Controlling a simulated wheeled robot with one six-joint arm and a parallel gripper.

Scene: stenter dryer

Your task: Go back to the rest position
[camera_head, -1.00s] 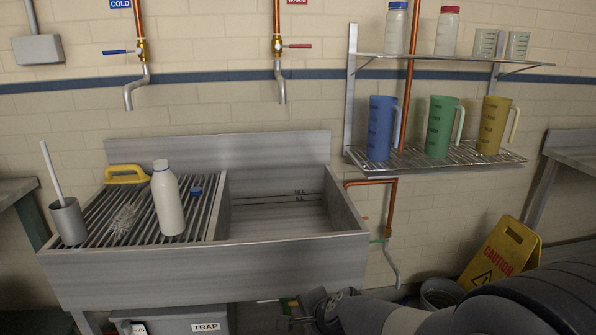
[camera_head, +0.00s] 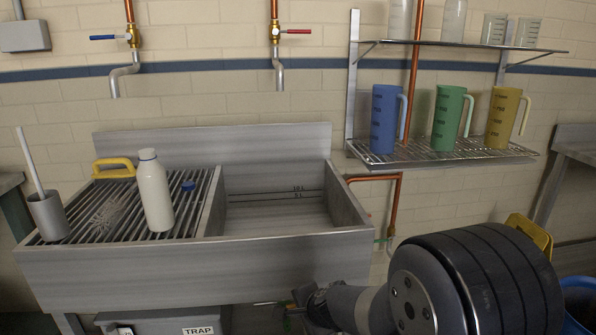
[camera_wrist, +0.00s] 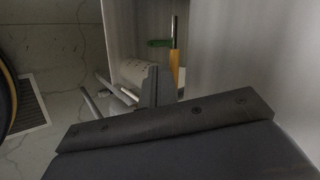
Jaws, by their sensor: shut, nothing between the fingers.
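A yellow-handled brush (camera_head: 114,168) and a grey cup (camera_head: 48,216) are on the drainboard. A wall rack (camera_head: 430,153) holds blue, green and yellow jugs. A grey trap box (camera_head: 165,322) is under the sink. A yellow sign (camera_head: 530,232) and blue bin (camera_head: 578,295) are at right.

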